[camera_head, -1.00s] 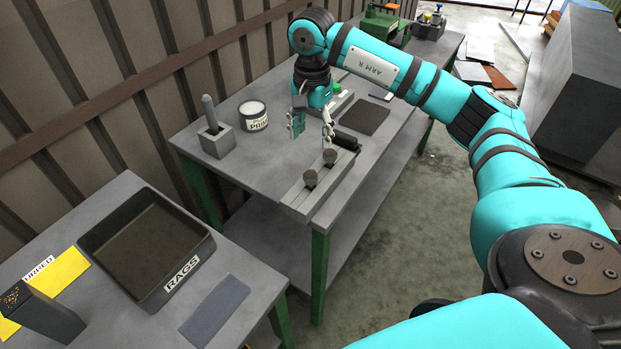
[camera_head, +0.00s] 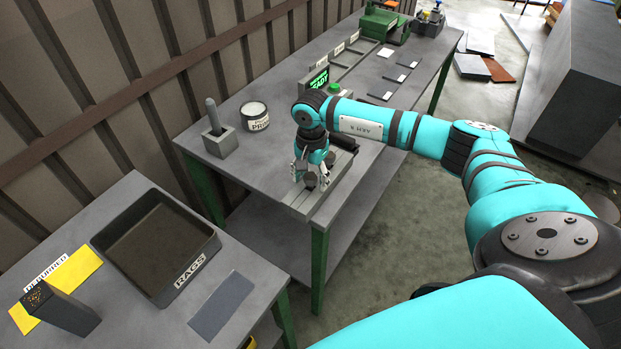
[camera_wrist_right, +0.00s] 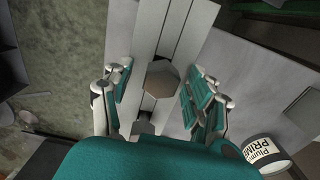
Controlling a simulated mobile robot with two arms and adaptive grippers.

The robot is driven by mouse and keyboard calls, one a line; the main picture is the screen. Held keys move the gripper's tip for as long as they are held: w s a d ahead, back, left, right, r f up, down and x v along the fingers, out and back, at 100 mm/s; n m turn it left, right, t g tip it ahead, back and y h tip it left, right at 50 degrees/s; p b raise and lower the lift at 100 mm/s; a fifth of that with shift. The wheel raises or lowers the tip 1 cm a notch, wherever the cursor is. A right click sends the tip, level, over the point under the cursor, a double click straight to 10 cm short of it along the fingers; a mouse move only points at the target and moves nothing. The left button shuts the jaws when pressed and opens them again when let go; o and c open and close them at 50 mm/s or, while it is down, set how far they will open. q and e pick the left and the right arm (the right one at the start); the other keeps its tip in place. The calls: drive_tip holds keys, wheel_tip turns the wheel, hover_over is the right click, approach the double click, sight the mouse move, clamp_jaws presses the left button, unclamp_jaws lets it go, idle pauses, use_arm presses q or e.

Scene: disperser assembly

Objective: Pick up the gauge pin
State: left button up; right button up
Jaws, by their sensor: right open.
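A grey hexagonal-headed pin (camera_wrist_right: 162,79), apparently the gauge pin, stands in the slotted grey rail (camera_wrist_right: 143,22) in the right wrist view. It also shows in the head view (camera_head: 310,181) near the rail's front end. My right gripper (camera_head: 311,174) points down over the rail with its fingers spread. In the wrist view the open fingers (camera_wrist_right: 160,97) lie on both sides of the pin head, with gaps to it. A second, darker part (camera_wrist_right: 145,127) shows farther down the rail, mostly hidden by my gripper. My left gripper is out of view.
On the bench, a grey block with an upright rod (camera_head: 219,141) and a white tin labelled PRIMER (camera_head: 254,117) stand left of the rail. A lit green display (camera_head: 318,80) stands behind my arm. The RAGS tray (camera_head: 186,276) is on the nearer table.

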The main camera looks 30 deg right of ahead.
clamp_jaws()
idle(0.3)
